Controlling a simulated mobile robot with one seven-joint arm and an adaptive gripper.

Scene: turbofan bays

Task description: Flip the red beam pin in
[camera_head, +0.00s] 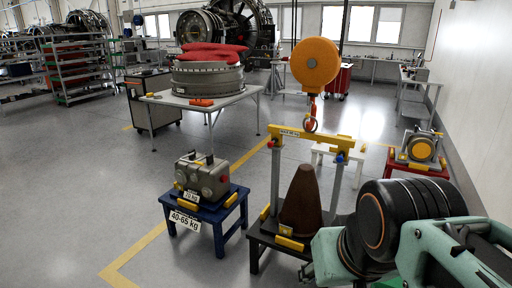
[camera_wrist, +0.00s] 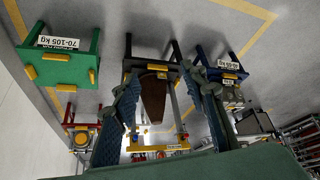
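A yellow beam (camera_head: 312,135) lies across two grey posts over a dark stand at the centre right. A small red pin (camera_head: 271,143) shows at the beam's left end, and a blue one (camera_head: 340,157) at its right end. The red pin is too small for me to tell exactly how far it stands out. In the wrist view the beam (camera_wrist: 160,148) lies low, with the brown cone above it. My gripper (camera_wrist: 160,84) is open, with its two dark fingers wide apart and nothing held between them. Its fingertips cannot be made out in the head view.
An orange hoist (camera_head: 315,62) hangs its hook near the beam. A brown cone (camera_head: 302,203) stands between the posts. A blue table (camera_head: 208,212) with a grey unit is left; a red table (camera_head: 418,171) is right.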

